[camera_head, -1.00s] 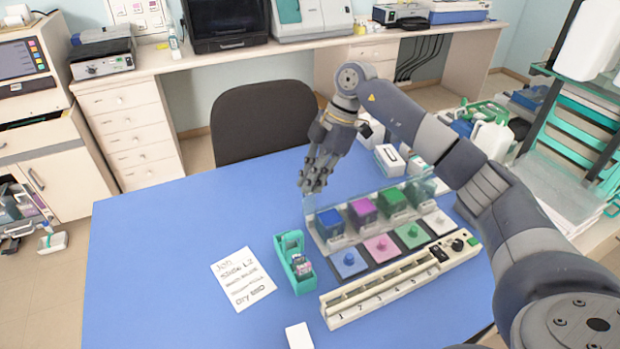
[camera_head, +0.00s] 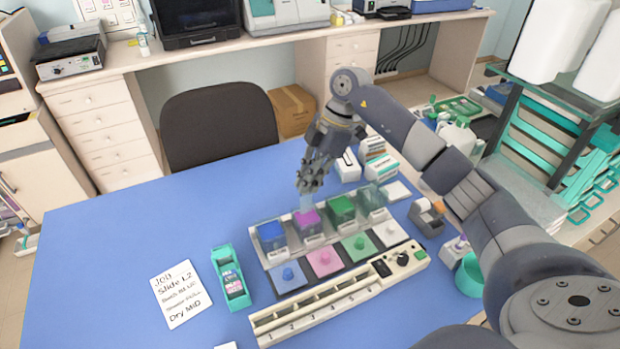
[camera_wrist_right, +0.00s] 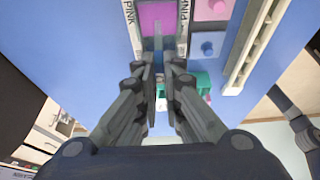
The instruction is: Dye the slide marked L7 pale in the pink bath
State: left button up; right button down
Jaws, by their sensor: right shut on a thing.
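My right gripper (camera_head: 310,184) is shut on a thin, clear slide (camera_head: 306,202), held upright just above the pink bath (camera_head: 308,222). In the right wrist view the slide (camera_wrist_right: 158,50) hangs edge-on between the fingers at the bath marked PINK (camera_wrist_right: 157,14). I cannot tell whether its lower edge is inside the bath. The slide's mark cannot be read. The pink lid (camera_head: 324,261) with its knob lies in front of its bath. A card (camera_head: 181,293) seems to read "Slide L2". My left gripper is not in view.
Blue (camera_head: 271,236), green (camera_head: 342,210) and pale baths flank the pink one. A teal slide holder (camera_head: 230,279) stands left, a numbered cream rack (camera_head: 330,304) in front. White boxes (camera_head: 348,166) stand behind.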

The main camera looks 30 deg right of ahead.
aim_at(310, 210)
jog(key=shift+d+f+b, duration=0.2)
jog(key=shift+f+b, duration=0.8)
jog(key=shift+f, duration=0.75)
jog(key=shift+f+b, duration=0.7)
jog(key=shift+f, duration=1.3)
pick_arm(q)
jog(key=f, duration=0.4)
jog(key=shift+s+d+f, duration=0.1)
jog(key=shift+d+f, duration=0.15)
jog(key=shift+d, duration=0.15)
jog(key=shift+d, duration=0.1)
pick_arm(e)
notch_tip(310, 210, up, 10)
jog(key=p, duration=0.8)
jog(key=shift+f+p, duration=0.1)
jog(key=shift+p, duration=0.2)
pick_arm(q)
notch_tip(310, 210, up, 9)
